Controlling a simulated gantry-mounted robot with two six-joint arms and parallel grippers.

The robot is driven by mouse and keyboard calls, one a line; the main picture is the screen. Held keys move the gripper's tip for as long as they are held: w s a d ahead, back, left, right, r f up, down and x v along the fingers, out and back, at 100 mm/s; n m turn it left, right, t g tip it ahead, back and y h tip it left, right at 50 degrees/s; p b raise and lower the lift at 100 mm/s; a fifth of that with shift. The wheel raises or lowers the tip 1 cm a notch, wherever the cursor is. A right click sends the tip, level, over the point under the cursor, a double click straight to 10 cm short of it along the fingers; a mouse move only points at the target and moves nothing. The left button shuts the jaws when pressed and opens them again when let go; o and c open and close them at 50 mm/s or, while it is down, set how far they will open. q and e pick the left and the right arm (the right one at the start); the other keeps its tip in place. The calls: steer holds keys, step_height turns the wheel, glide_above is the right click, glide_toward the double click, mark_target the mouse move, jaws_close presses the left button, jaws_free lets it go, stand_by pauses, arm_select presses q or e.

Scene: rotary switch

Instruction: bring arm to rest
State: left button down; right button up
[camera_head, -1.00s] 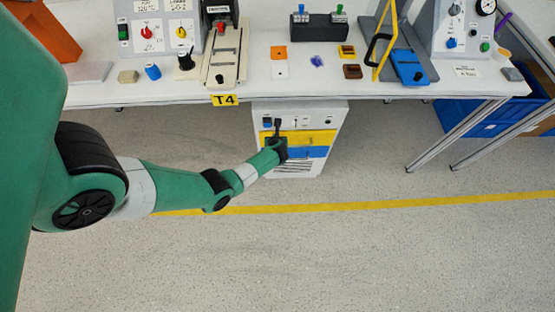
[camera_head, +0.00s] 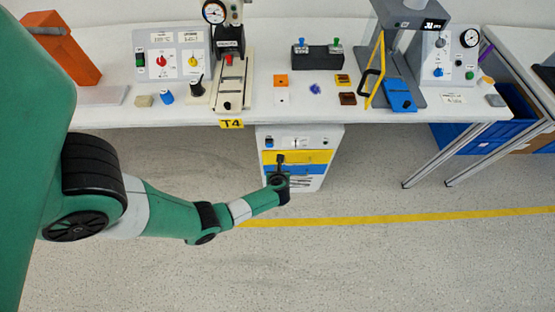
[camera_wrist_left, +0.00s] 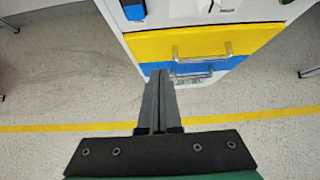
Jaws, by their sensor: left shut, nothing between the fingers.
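My left arm comes in from the left in the head view. Its gripper (camera_head: 280,160) is in front of the drawer cabinet (camera_head: 331,140) under the workbench. In the left wrist view the gripper's two dark fingers (camera_wrist_left: 158,76) are together with nothing between them. They overlap the cabinet's blue drawer (camera_wrist_left: 222,66) in the picture; I cannot tell whether they touch it. The yellow drawer (camera_wrist_left: 210,40) with its metal handle is above. My right gripper is in neither view.
The white workbench (camera_head: 440,115) carries switch panels (camera_head: 180,60), a black box (camera_head: 318,55) and several small parts. Blue crates (camera_head: 470,137) stand under it at the right. The floor (camera_head: 370,270) in front is clear, with a yellow line (camera_head: 400,218).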

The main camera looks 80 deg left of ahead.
arm_select(q)
steer(key=shift+s+d+r, duration=0.2)
steer(key=shift+d+r, duration=0.35)
steer(key=shift+d, duration=0.35)
